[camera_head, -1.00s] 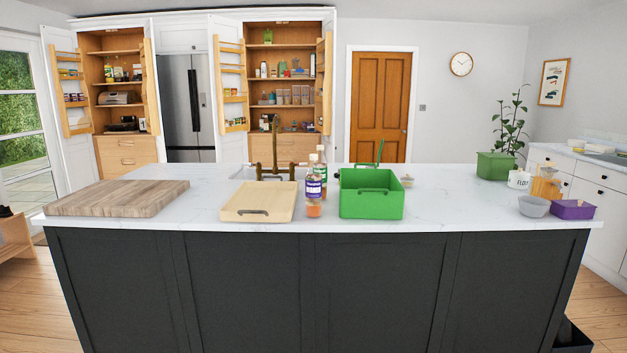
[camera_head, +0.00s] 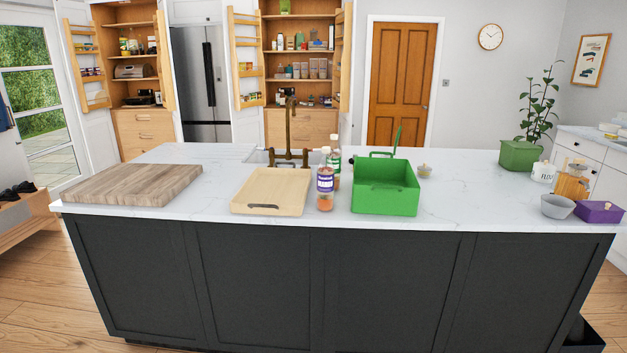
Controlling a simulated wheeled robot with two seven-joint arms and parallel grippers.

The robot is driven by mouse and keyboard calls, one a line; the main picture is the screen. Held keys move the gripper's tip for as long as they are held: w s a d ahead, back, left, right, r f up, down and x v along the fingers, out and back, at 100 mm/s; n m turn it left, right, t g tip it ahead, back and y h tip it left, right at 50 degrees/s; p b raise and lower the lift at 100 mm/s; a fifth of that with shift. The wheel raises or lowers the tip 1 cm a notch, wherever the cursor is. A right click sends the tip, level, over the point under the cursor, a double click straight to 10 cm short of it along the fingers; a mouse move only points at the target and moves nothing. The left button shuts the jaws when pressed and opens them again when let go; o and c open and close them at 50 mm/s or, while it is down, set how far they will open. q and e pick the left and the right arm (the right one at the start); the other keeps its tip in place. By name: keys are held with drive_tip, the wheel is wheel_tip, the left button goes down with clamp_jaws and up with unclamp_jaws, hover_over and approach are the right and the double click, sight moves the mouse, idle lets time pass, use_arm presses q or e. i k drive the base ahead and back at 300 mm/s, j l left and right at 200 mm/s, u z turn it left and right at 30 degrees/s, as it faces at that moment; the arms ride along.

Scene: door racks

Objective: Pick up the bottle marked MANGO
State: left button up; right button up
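Two bottles stand upright on the white island top, between a wooden tray and a green box. The front bottle (camera_head: 325,188) has a purple label, a pale cap and orange contents. The rear bottle (camera_head: 336,160) has a green and white label and is partly hidden behind the front one. The label lettering is too small to read, so I cannot tell which is marked MANGO. Neither of my grippers is in view.
The island top (camera_head: 460,190) has free room right of the green box (camera_head: 385,200). The wooden tray (camera_head: 272,192) and cutting board (camera_head: 135,185) lie left. A brass tap (camera_head: 290,140) stands behind. A grey bowl (camera_head: 557,207) and purple box (camera_head: 598,212) sit far right.

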sight(325, 170)
drive_tip(key=i+l+u, duration=0.4)
drive_tip(key=i+l, duration=0.15)
drive_tip(key=i+l+u, duration=0.4)
drive_tip(key=l, duration=0.35)
drive_tip(key=i+l+u, duration=0.4)
drive_tip(key=l, duration=0.5)
drive_tip(key=i+l+u, duration=0.2)
drive_tip(key=l, duration=0.25)
drive_tip(key=i+l+u, duration=0.2)
drive_tip(key=l, duration=0.3)
drive_tip(key=k+j, duration=0.05)
drive_tip(key=k, duration=0.05)
